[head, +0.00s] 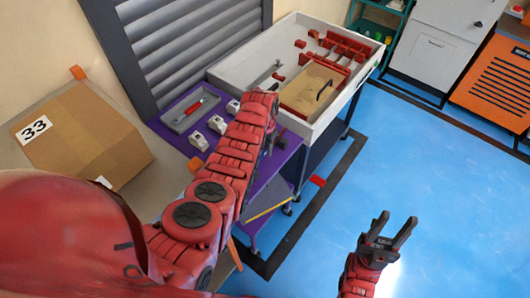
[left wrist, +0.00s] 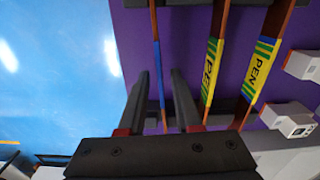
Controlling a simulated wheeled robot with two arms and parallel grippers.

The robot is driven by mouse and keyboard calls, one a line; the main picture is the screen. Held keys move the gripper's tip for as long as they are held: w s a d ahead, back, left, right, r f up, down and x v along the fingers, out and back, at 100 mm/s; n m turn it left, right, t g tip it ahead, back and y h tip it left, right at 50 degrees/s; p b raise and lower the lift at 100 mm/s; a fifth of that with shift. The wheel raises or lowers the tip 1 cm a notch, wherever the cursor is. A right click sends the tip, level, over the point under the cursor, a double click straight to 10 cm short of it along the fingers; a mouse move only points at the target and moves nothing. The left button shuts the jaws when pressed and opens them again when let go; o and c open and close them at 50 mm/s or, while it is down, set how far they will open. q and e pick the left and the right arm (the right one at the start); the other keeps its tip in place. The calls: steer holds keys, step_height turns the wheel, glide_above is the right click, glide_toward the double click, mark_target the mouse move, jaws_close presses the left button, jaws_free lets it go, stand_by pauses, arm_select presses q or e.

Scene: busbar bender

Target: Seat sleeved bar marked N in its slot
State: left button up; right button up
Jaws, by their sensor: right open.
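In the left wrist view, a thin copper bar with a blue sleeve (left wrist: 157,62) lies over the purple surface; no letter on it is readable. Two bars with yellow-green sleeves marked PEN, one (left wrist: 211,70) and another (left wrist: 262,68), lie to its right. Black holders (left wrist: 200,3) cross the bars at the top. My left gripper (left wrist: 159,75) is open, its fingers on either side of the blue-sleeved bar with gaps visible. In the head view, my left arm hides the bars. My right gripper (head: 394,226) is open and empty above the blue floor. I cannot identify the N slot.
A white-walled tray (head: 240,77) with red fixtures (head: 340,46) and a tan board (head: 300,95) stands beyond the purple table (head: 172,132). White blocks (head: 217,124) and a grey tool tray (head: 188,112) lie on the table. A cardboard box (head: 90,140) is at left. Floor at right is clear.

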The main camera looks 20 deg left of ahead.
arm_select(q)
jaws_close()
stand_by(1.2)
